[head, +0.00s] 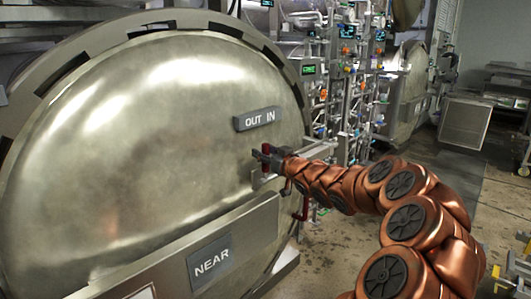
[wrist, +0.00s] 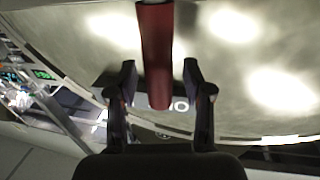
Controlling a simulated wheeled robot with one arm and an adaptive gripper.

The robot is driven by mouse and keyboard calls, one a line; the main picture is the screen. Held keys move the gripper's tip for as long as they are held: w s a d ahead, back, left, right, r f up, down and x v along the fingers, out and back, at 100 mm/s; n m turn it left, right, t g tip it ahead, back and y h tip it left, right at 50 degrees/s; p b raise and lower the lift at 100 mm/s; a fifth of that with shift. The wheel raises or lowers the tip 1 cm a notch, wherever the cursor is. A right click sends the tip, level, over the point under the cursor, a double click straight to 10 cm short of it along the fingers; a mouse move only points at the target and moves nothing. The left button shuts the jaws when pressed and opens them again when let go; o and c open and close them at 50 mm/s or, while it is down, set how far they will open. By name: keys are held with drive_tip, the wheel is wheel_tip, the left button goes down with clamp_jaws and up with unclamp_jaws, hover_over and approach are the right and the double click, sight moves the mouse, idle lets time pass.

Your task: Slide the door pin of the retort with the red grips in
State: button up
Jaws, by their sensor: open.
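The large round metal retort door (head: 150,120) fills the left of the head view, with an "OUT IN" plate (head: 257,119) and a "NEAR" plate (head: 210,262). A dark red grip (wrist: 155,45) shows in the wrist view, between the two dark fingers of my gripper (wrist: 159,70), with a gap on each side. My gripper is open. In the head view my gripper (head: 262,155) is at the right part of the door, just below the "OUT IN" plate, and mostly covers the red grip there. The pin itself cannot be made out.
A second red handle (head: 304,208) hangs below my wrist at the door's right edge. Pipes and valves (head: 345,85) stand behind, with another retort (head: 405,90) further back. The floor (head: 335,245) right of the door shows clear patches.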

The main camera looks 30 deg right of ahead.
clamp_jaws()
idle(0.5)
